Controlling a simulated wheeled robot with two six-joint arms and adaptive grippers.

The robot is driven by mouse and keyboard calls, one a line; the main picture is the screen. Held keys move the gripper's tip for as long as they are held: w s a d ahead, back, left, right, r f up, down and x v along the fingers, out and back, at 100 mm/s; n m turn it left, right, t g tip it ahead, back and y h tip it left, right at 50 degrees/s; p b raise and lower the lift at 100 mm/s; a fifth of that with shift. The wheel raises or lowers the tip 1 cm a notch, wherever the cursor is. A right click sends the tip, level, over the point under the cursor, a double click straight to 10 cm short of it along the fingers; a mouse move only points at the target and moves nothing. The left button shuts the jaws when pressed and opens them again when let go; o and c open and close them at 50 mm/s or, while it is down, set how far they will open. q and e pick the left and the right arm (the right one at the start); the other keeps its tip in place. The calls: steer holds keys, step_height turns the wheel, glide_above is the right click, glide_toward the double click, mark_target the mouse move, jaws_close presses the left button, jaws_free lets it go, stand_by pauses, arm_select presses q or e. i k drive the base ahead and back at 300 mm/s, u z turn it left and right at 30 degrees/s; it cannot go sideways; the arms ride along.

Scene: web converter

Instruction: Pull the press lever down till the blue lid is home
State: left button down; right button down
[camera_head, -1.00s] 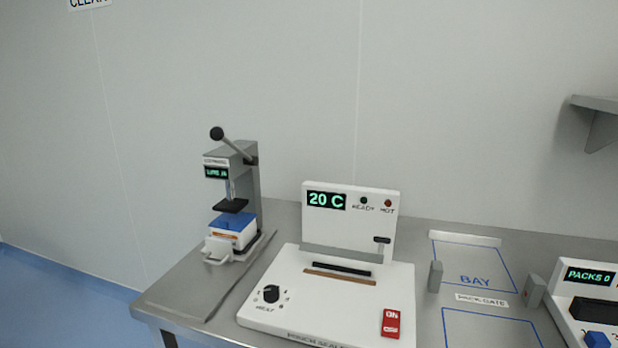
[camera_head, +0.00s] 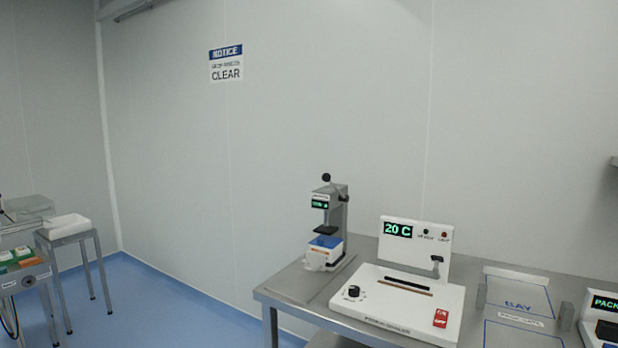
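The small grey press (camera_head: 336,212) stands at the left end of the steel table. Its lever ends in a black ball knob (camera_head: 327,178), which is raised above the press head. The black press pad (camera_head: 325,230) is above the blue lid (camera_head: 326,241), with a gap between them. The blue lid sits on a white box (camera_head: 322,257) under the pad; how deep it is seated is too small to tell. Neither of my grippers is in view.
A white pouch sealer (camera_head: 397,300) reading 20 C stands right of the press. Marked bays (camera_head: 517,300) lie further right. A stool with a white tray (camera_head: 68,227) and another table stand at the far left. Blue floor (camera_head: 185,310) is open between them.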

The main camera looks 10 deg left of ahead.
mark_target(326, 176)
steer(key=u, duration=1.25)
steer(key=i, duration=1.25)
steer(key=z, duration=0.4)
steer(key=i, duration=0.8)
steer(key=z, duration=0.8)
